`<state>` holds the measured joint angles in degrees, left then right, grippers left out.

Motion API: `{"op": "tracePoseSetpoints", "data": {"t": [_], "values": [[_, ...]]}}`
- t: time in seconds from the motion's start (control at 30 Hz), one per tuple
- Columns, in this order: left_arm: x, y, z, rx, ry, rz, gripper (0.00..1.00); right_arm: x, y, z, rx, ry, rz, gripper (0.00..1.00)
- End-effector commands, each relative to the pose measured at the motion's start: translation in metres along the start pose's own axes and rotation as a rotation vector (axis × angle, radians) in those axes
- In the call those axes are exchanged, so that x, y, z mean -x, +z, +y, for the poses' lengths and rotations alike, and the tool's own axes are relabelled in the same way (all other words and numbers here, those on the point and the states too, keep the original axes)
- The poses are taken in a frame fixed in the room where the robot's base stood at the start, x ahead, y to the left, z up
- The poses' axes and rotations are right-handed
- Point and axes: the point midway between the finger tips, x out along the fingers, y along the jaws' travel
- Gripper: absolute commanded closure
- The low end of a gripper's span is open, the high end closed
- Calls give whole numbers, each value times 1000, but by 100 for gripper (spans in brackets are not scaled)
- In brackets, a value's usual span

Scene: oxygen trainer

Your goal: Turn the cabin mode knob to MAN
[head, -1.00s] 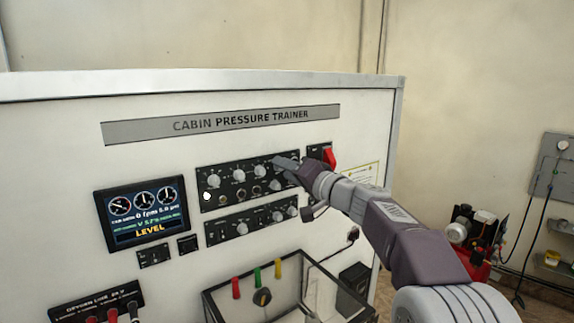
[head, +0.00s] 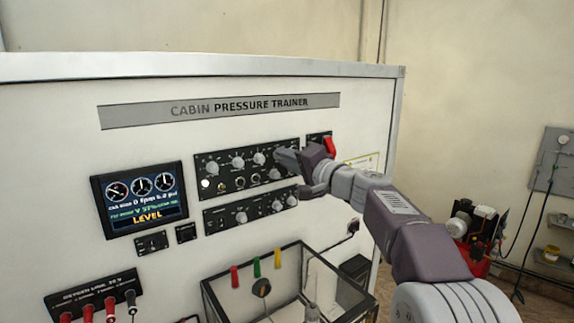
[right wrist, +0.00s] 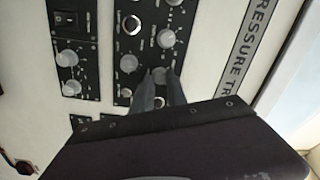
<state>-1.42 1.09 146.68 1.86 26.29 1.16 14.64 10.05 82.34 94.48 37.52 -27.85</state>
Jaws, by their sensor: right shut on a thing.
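The upper black control panel (head: 228,183) is on the white trainer front, with a row of grey knobs. My right gripper (head: 283,157) is at the right end of its upper row and hides the knob there in the head view. In the right wrist view my right gripper's fingers (right wrist: 160,90) are shut on a round grey knob (right wrist: 158,75), which I take for the cabin mode knob. Its labels are too small to read, so its setting cannot be told. My left gripper is out of view.
A lower knob panel (head: 230,217) is just below. A red switch (head: 329,146) is close to the right of my gripper. A screen (head: 140,199) reading LEVEL is at the left. A clear box (head: 222,290) with coloured posts stands below.

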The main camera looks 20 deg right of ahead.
Motion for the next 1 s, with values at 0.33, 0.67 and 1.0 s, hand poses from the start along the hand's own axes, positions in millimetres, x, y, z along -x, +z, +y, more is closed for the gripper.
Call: {"op": "tracePoseSetpoints", "data": {"t": [0.33, 0.67, 1.0], "values": [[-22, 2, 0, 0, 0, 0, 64, 0, 2, 2, -326, -15, 9, 100], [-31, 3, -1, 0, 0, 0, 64, 0, 2, 1, -640, -27, 20, 100], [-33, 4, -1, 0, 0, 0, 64, 0, 2, 0, -964, -41, 30, 100]]}}
